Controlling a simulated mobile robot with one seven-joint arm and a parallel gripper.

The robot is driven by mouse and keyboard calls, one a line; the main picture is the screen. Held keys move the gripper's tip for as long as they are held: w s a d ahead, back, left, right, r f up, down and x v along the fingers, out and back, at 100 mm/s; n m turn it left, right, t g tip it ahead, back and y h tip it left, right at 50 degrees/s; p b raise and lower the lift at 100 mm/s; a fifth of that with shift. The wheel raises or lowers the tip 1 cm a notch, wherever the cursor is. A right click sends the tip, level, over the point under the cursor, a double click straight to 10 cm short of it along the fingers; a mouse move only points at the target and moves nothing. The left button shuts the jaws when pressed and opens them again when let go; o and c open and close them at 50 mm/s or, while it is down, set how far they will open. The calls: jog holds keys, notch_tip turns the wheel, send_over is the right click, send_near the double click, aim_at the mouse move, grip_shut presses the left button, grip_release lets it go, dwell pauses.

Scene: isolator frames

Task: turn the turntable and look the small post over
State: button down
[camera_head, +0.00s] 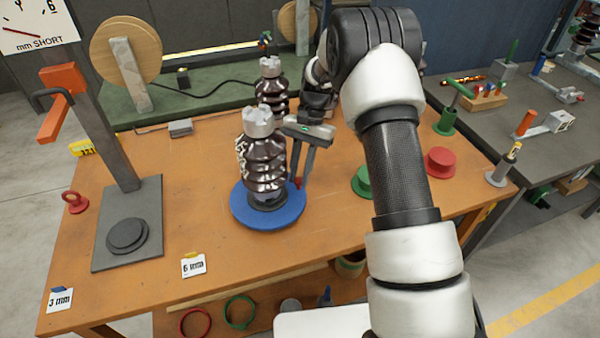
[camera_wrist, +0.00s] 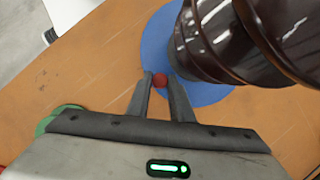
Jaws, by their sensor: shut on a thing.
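The blue turntable (camera_head: 237,214) lies flat on the orange bench. The small post (camera_head: 265,172), a glossy dark-brown ribbed insulator with a pale grey cap, stands upright on it. A pale, jagged patch (camera_head: 242,157) shows at the left edge of its ribs. Its far side is hidden. My gripper (camera_head: 299,182) reaches down at the right of the post, shut on a red knob (camera_wrist: 160,80) at the turntable's rim. In the wrist view the fingertips flank the knob, and the post's brown ribs (camera_wrist: 225,40) are close by at upper right.
A second brown post (camera_head: 271,92) stands behind. A grey stand with an orange handle (camera_head: 62,78) is at left. Green (camera_head: 362,185) and red (camera_head: 440,162) flanged pieces are at right. Cards (camera_head: 193,265) lie at the front. Bare bench lies left of the turntable.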

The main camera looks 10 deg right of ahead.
jog(key=c, duration=1.6)
grip_release()
jog(key=p+v, duration=0.1)
jog(key=v, duration=1.6)
jog(key=shift+a+r, duration=0.1)
jog(key=shift+r, duration=0.2)
jog(key=shift+r, duration=0.1)
jog(key=s+d+r+n+t+h+p, duration=0.1)
jog(key=s+r+n+t, duration=0.1)
jog(key=s+r, duration=0.55)
jog(key=s+d+r+n+t+p, duration=0.1)
jog(key=s+r+t, duration=0.2)
jog(key=s+r, duration=0.45)
jog(key=s+n+t, duration=0.1)
jog(key=s, duration=0.4)
jog(key=s+d+n+t+h+p, duration=0.1)
jog(key=s+t, duration=0.1)
jog(key=s, duration=0.4)
jog(key=s+n+t, duration=0.1)
jog(key=s, duration=0.5)
jog(key=shift+d+f+n+h, duration=0.3)
